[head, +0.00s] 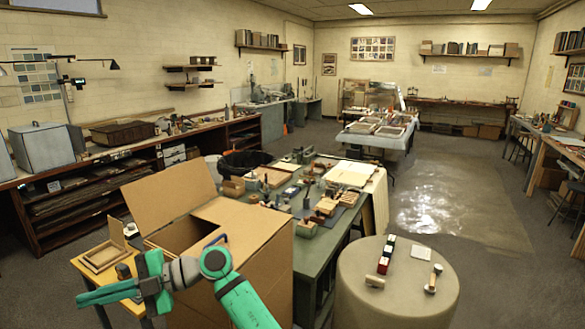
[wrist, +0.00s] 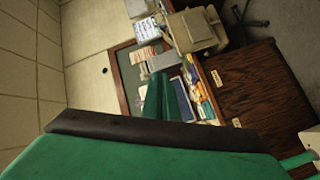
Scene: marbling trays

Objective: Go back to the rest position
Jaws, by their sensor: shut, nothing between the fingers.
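My arm reaches in from the bottom of the head view and bends left over the open cardboard box. My gripper (head: 80,298) is at the lower left, pointing left, above the small yellow table (head: 125,290). In the wrist view my gripper's green fingers (wrist: 166,85) lie close together, with nothing seen between them. My gripper looks apart from everything around it.
The open cardboard box (head: 250,255) stands right beside my arm. A round grey table (head: 400,300) with small tools stands at the right. A green worktable (head: 312,245) full of items is behind the box. Floor (head: 485,265) is open at the right.

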